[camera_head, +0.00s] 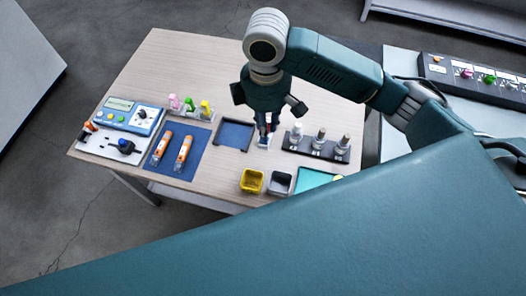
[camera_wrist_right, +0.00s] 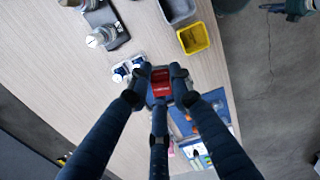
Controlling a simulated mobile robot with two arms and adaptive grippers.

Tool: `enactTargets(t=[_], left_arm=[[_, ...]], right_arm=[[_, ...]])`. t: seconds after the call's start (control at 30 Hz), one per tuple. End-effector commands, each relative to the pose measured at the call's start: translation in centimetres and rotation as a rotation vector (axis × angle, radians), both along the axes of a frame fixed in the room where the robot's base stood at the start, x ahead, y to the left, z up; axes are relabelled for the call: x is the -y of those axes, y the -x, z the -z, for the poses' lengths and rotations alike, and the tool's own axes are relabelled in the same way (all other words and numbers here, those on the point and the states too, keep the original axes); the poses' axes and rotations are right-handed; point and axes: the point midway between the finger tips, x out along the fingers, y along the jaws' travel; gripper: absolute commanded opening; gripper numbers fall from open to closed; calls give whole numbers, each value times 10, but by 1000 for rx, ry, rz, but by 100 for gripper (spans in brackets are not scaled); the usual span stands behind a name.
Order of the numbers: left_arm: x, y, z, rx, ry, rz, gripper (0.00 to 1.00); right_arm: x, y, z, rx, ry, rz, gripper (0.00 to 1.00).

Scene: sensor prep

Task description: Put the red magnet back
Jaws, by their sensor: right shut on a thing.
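The red magnet (camera_wrist_right: 160,82) is a small red block with a greyish lower part. It sits between the fingers of my right gripper (camera_wrist_right: 158,86) in the right wrist view. In the head view my right gripper (camera_head: 267,132) points down over the table, just right of a dark-framed blue tray (camera_head: 234,135). The fingers hide most of the magnet there. Small white and blue pieces (camera_wrist_right: 127,69) lie beside the fingers in the wrist view. I cannot tell the magnet's exact height above the table. My left gripper does not show.
Right of the gripper stands a dark rack (camera_head: 317,149) with several metal-topped pieces. A yellow bin (camera_head: 252,181) and a grey bin (camera_head: 279,183) are nearer the front. A blue mat (camera_head: 180,169) with two orange tools and a control box (camera_head: 128,117) are left.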

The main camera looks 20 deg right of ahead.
Motion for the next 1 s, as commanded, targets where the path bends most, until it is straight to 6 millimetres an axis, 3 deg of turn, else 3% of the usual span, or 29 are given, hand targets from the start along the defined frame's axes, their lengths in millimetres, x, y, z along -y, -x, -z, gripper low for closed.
enactTargets(t=[0.13,0.27,0.7,0.83,1.0], left_arm=[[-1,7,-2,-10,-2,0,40],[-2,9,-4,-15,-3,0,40],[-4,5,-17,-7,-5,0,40],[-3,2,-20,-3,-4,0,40],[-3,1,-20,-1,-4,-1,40]], right_arm=[[-9,-15,-15,-2,2,-180,4],[-11,-18,-9,-7,3,-237,4],[-10,-16,102,-9,3,-241,4],[-11,-17,126,-6,3,-241,4],[-11,-18,141,-4,3,-240,4]])
